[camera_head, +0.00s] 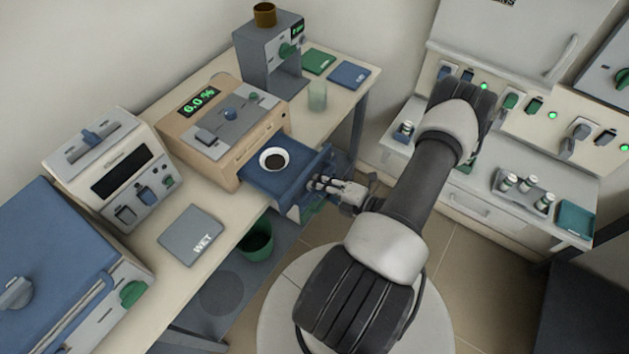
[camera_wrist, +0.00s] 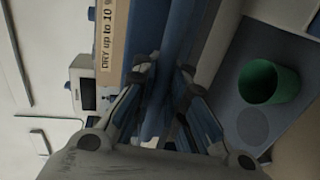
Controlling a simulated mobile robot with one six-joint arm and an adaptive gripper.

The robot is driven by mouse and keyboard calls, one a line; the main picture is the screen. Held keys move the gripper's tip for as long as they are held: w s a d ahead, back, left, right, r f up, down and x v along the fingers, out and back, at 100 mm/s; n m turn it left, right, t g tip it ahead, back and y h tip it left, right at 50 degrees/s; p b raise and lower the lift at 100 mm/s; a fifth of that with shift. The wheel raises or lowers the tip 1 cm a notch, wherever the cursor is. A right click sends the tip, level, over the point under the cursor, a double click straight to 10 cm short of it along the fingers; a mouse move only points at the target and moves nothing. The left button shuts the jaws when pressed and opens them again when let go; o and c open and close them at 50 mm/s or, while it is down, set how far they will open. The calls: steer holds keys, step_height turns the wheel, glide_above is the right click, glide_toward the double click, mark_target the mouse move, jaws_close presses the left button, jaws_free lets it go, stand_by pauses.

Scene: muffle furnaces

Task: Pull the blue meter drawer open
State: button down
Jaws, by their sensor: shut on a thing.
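The blue meter drawer (camera_head: 262,184) stands out from the front of the tan meter (camera_head: 243,152), which shows 6.0 % on its display. A white dish (camera_head: 274,160) with dark contents sits in the drawer. My gripper (camera_head: 318,184) is at the drawer's front face, shut on its handle; the fingers hide most of the handle. In the wrist view my gripper (camera_wrist: 160,100) closes on a blue bar, the drawer handle (camera_wrist: 155,118), and the meter's tan side reads "DRY up to 10 %".
A green bin (camera_head: 257,242) stands below the drawer on a lower shelf; it also shows in the wrist view (camera_wrist: 268,82). A grey WET mat (camera_head: 191,235) lies left of the drawer. A green cup (camera_head: 317,96) stands behind it. Open floor lies right of the table.

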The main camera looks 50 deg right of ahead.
steer(key=shift+r, duration=0.15)
steer(key=c, duration=1.9)
jaws_free()
steer(key=v, duration=1.2)
